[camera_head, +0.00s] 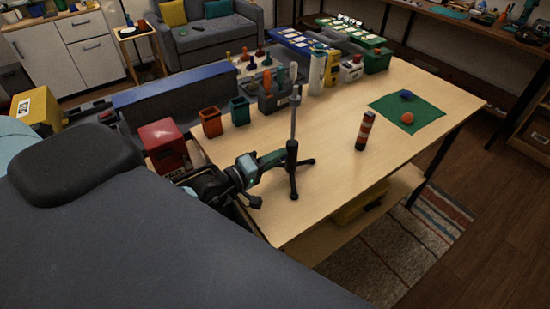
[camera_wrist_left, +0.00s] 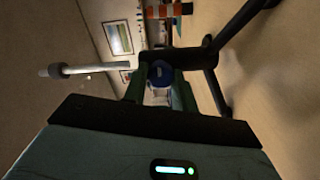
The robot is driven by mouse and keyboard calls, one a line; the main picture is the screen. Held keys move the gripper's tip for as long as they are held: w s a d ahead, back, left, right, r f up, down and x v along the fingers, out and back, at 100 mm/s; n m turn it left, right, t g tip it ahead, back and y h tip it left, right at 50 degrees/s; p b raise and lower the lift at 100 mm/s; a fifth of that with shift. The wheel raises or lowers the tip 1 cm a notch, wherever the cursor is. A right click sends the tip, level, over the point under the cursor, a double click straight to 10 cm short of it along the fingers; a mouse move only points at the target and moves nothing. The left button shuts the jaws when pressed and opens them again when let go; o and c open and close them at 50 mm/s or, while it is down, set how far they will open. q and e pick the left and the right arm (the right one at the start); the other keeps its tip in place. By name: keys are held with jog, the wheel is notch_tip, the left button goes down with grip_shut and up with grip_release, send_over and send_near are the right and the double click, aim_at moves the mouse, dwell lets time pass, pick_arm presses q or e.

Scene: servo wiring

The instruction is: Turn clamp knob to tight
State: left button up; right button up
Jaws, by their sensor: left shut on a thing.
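A dark tripod stand (camera_head: 292,170) with a grey upright rod (camera_head: 295,112) stands near the table's front left edge. In the left wrist view, its dark frame (camera_wrist_left: 205,58) and the grey rod (camera_wrist_left: 85,69) appear lying sideways. A round blue clamp knob (camera_wrist_left: 161,72) sits between my fingers there. My left gripper (camera_head: 277,158) reaches the stand from the left at clamp height. Its green fingers also show in the left wrist view (camera_wrist_left: 160,88), shut on the knob. The knob is hidden in the head view. I cannot tell how tight it is. My right gripper is out of view.
An orange-and-black striped cylinder (camera_head: 365,130) stands right of the stand. A green mat (camera_head: 425,118) holds an orange ball and a small blue piece. Red (camera_head: 211,122) and green (camera_head: 240,111) bins and other containers line the back left.

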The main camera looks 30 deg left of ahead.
pick_arm(q)
jog(key=o, duration=1)
jog(key=shift+c, duration=0.2)
jog(key=shift+r, duration=0.15)
jog(key=s+d+r, duration=0.2)
jog(key=s+d, duration=0.2)
jog(key=s, duration=0.2)
jog(key=s+d+r+b, duration=0.1)
jog(key=s+d+r, duration=0.1)
jog(key=s+d, duration=0.2)
jog(key=shift+s+d+r, duration=0.3)
jog(key=shift+s+r, duration=0.1)
jog(key=shift+s, duration=1.35)
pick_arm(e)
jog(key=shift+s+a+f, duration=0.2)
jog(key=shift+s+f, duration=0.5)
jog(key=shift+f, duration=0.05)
pick_arm(q)
jog(key=shift+f, duration=0.1)
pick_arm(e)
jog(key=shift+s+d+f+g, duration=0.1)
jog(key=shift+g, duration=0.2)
